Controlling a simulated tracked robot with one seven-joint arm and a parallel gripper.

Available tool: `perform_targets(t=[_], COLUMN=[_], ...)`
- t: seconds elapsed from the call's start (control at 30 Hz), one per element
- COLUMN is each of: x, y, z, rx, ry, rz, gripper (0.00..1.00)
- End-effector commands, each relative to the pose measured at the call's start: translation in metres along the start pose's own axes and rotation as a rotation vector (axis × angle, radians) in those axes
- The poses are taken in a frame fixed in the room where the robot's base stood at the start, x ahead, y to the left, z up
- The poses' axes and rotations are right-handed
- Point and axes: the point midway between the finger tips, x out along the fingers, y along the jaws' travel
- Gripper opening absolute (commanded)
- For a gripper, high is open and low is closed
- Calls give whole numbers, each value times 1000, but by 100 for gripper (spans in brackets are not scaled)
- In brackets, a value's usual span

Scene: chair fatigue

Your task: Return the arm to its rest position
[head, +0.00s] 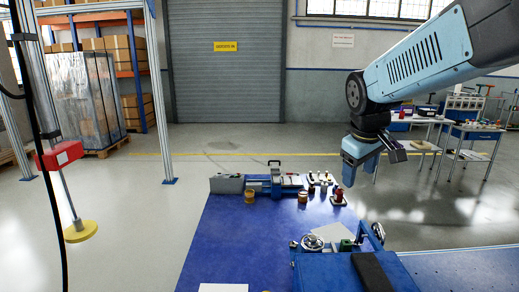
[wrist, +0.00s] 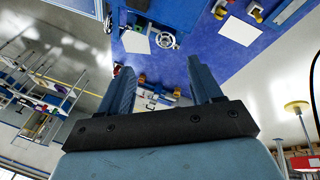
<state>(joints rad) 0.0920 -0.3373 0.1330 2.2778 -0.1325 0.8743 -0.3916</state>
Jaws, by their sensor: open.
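My light-blue arm reaches in from the upper right of the head view. My gripper (head: 352,178) hangs from its end, above the far right part of the blue bench top (head: 235,245). In the wrist view my gripper (wrist: 157,85) shows two dark blue fingers spread wide apart, with nothing between them. The gripper is open and empty. It appears clear of the bench, though its exact height over the bench is hard to tell.
A blue vise-like fixture with a handwheel (head: 313,242) stands at the bench front. A blue and grey device (head: 262,184) and small red and brown parts line the far edge. A post with a yellow disc (head: 80,231) stands left. Worktables (head: 475,126) stand back right.

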Motion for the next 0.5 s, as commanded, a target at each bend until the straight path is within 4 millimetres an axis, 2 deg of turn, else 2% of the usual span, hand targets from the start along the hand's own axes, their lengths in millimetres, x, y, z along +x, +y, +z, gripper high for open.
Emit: perform_targets(t=[0.2, 0.5], x=[-28, -48], y=[-22, -50], z=[45, 98], rx=[199, 446], ry=[71, 161], rz=[-9, -60], gripper=[65, 65])
